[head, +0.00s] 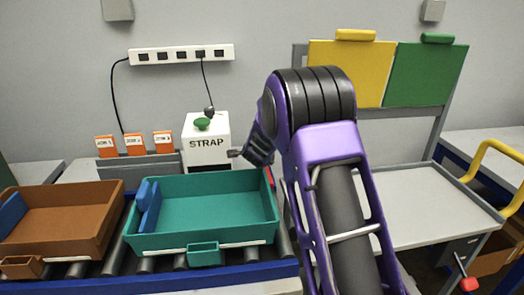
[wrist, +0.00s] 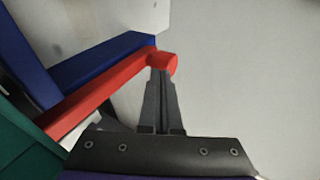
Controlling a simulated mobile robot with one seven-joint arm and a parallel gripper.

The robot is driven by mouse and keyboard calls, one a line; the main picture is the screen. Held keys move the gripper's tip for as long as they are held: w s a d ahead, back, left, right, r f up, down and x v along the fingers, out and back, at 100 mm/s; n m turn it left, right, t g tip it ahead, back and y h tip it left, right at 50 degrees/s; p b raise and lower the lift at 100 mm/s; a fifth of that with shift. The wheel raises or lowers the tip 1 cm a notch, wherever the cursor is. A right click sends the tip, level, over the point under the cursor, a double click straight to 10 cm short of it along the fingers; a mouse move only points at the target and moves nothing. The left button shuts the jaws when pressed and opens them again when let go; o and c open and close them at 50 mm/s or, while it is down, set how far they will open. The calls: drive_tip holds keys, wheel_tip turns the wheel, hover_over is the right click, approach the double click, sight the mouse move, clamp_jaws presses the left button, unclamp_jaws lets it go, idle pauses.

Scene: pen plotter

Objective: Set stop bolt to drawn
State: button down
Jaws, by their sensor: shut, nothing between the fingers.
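No part is labelled as the stop bolt. In the wrist view a red bar (wrist: 100,97) runs from lower left to a round red end (wrist: 162,62). My gripper (wrist: 160,74) is shut and empty. Its fingertips overlap the near side of the red end; I cannot tell whether they touch it. In the head view my gripper (head: 236,154) is beside the white STRAP box (head: 206,143), above the teal tray's back right corner. A bit of red (head: 268,176) shows by that corner, mostly hidden by my arm.
The teal tray (head: 201,240) and a brown tray (head: 60,250) stand on a roller conveyor. A blue rail (wrist: 98,62) runs beside the red bar. A lever with a red knob (head: 468,284) is at lower right. The grey table (head: 430,205) at right is clear.

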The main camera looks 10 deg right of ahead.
drive_tip(key=shift+w, duration=0.35)
drive_tip(key=shift+w+d+r+p, duration=0.1)
drive_tip(key=shift+w+r+p, duration=0.1)
drive_tip(key=shift+w+p, duration=1.55)
drive_tip(key=shift+w, duration=0.25)
drive_tip(key=shift+s+b, duration=0.1)
drive_tip(key=shift+b, duration=0.25)
